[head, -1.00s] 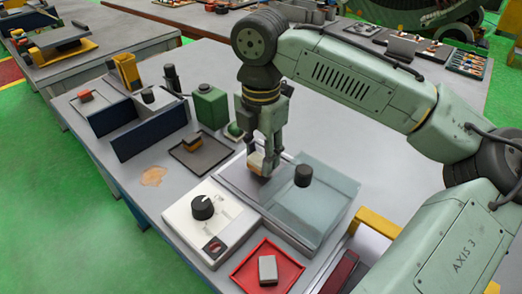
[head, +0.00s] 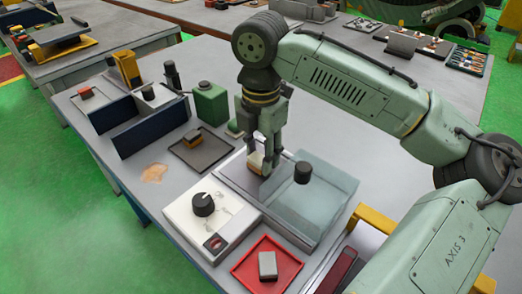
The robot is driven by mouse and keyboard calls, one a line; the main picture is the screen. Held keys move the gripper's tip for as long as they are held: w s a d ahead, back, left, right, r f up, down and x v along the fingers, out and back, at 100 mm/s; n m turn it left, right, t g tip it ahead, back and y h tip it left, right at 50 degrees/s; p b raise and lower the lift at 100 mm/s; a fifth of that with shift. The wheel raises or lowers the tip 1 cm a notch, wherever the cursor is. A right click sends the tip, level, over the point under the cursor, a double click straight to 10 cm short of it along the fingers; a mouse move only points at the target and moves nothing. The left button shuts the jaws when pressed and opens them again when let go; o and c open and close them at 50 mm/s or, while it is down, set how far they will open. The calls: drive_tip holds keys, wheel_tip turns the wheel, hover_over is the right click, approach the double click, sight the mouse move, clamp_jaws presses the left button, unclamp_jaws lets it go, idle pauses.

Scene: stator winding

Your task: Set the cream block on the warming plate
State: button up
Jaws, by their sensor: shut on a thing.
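My gripper (head: 264,163) points down over the grey warming plate (head: 236,178). It is shut on the cream block (head: 256,162), which shows partly between the fingers. The block is low over the plate, toward its back right; I cannot tell whether its underside touches the plate. The fingers hide part of the block. A white control box (head: 190,222) with a black dial sits at the front left of the plate.
A clear cover (head: 318,205) with a black knob (head: 303,173) stands close to the right of my gripper. A red tray (head: 245,277) with a grey block lies in front. A dark tray (head: 187,159) and a green canister (head: 210,107) stand behind left.

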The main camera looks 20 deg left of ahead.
sight(261, 155)
drive_tip(key=shift+p, duration=0.4)
idle(0.4)
drive_tip(key=o, duration=1.3)
drive_tip(key=shift+c, duration=0.2)
drive_tip(key=shift+o, duration=1.2)
wheel_tip(261, 155, up, 3)
drive_tip(key=p, duration=0.2)
drive_tip(key=shift+f+p, duration=0.1)
drive_tip(key=shift+p, duration=0.3)
drive_tip(key=shift+r, duration=2.1)
